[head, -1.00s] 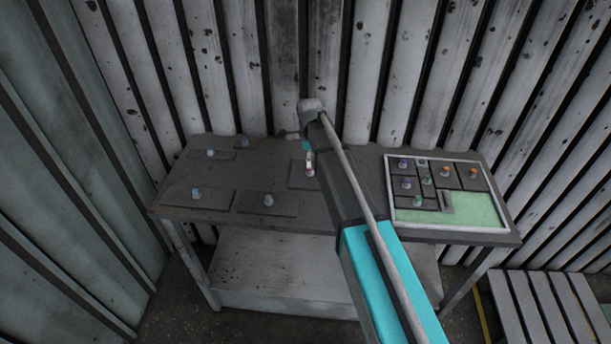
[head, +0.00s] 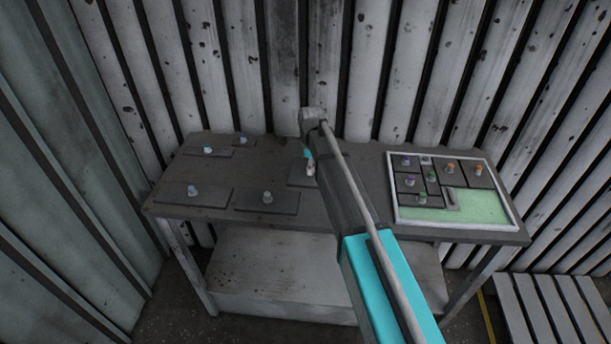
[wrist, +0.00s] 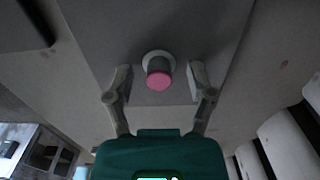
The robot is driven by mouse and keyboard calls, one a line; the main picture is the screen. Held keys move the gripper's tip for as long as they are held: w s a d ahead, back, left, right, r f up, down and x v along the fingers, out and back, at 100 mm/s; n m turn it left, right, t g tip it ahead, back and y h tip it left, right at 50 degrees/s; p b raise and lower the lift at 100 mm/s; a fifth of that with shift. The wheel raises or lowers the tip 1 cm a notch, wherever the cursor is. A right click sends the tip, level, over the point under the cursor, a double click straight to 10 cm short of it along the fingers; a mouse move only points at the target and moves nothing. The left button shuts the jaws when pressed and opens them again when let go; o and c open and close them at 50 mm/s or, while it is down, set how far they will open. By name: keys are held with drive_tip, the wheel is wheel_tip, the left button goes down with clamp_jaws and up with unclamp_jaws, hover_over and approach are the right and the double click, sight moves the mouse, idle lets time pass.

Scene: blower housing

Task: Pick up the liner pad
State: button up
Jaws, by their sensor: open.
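A flat grey pad (head: 300,181) lies near the middle of the table, partly hidden behind my arm; I take it to be the liner pad, though I see no label. In the wrist view the pad (wrist: 110,50) fills the upper middle, with a pink-tipped knob (wrist: 159,79) on a pale round base standing on it. My gripper (wrist: 160,72) is open, with one finger on each side of the knob and gaps between. In the head view only a bit of my gripper (head: 308,155) shows, just above the pad.
Several other knobbed grey pads lie on the table (head: 225,222), including one at front left (head: 205,198) and one at front centre (head: 282,201). A white-rimmed tray (head: 392,190) with knobbed pieces and a bare green area is at right. A ribbed wall stands close behind.

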idle(0.6)
clamp_jaws()
